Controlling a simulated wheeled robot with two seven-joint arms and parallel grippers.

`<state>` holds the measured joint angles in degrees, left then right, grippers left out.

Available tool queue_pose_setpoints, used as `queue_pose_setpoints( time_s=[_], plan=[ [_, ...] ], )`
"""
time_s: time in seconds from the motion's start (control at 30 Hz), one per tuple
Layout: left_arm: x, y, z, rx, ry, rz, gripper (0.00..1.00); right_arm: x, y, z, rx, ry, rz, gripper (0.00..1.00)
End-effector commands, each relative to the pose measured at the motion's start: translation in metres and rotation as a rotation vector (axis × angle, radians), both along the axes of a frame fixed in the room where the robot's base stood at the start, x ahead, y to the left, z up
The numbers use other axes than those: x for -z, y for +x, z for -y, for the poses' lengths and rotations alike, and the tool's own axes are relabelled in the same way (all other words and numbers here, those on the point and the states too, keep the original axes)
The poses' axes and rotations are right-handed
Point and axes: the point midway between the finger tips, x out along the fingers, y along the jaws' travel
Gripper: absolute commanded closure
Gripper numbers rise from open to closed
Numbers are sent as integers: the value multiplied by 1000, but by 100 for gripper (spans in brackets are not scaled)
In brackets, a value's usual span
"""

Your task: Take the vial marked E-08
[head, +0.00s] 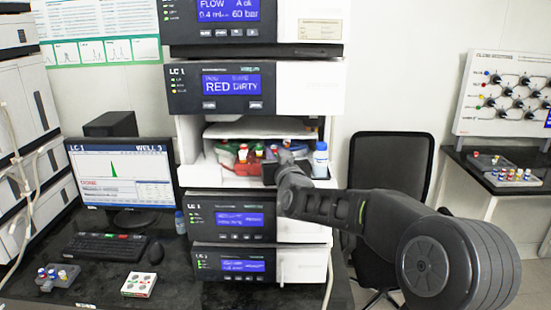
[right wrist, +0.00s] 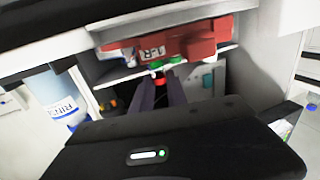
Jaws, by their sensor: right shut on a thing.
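My right gripper (head: 284,165) reaches into the open bay of the LC 1 stack, in front of a red tray (head: 250,168) with several capped vials. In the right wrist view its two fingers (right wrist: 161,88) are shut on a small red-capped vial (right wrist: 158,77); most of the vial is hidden. The red tray (right wrist: 200,46) is just beyond the fingertips there, with green caps (right wrist: 177,60) close by. I cannot read E-08 on any vial. My left gripper is in neither view.
A blue-capped bottle (head: 320,160) stands at the bay's right side, close to my right gripper. The bay's walls and the module above it leave little room. A monitor (head: 118,175) and small vial racks (head: 138,285) are on the bench. A black chair (head: 390,165) stands behind my right arm.

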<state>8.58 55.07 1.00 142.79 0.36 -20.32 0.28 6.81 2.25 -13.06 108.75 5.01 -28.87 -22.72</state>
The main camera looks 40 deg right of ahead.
Motion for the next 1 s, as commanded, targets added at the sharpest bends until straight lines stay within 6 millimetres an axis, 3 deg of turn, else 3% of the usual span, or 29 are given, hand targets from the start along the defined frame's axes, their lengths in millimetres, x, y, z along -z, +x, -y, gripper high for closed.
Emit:
queue_pose_setpoints(
  time_s=[0.2,0.37,0.7,1.0],
  plan=[
    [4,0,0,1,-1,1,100,-27,-1,0,0,0,5,100],
    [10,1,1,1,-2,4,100,-24,-35,-14,0,1,5,100],
    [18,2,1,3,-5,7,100,-24,-127,-53,3,-1,4,100],
    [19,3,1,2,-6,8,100,-24,-163,-70,1,0,1,100]
  ],
)
